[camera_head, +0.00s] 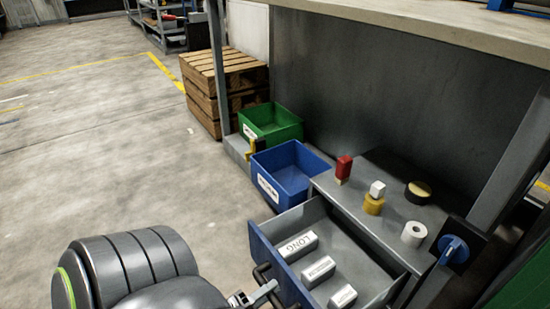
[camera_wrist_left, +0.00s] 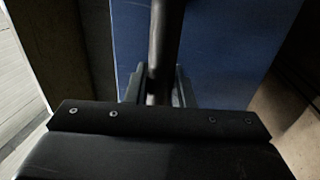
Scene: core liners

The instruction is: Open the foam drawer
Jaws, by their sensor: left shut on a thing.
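The drawer (camera_head: 283,263) has a blue front and a grey inside, and it stands pulled out from the grey cabinet. Three pale labelled blocks lie in it; the largest block (camera_head: 298,246) reads "LONG". A dark bar handle (camera_head: 262,272) is on the drawer front. My left gripper (camera_head: 264,292) is at the handle, low in the head view. In the left wrist view, the gripper (camera_wrist_left: 157,92) is shut on the dark handle bar (camera_wrist_left: 163,45), with the blue front behind it. My right gripper is not in view.
On the cabinet top (camera_head: 385,185) stand a red piece (camera_head: 343,168), a yellow piece (camera_head: 373,204) with a white block, a dark roll (camera_head: 418,191) and a white roll (camera_head: 413,234). Blue (camera_head: 289,172) and green (camera_head: 270,123) bins stand behind.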

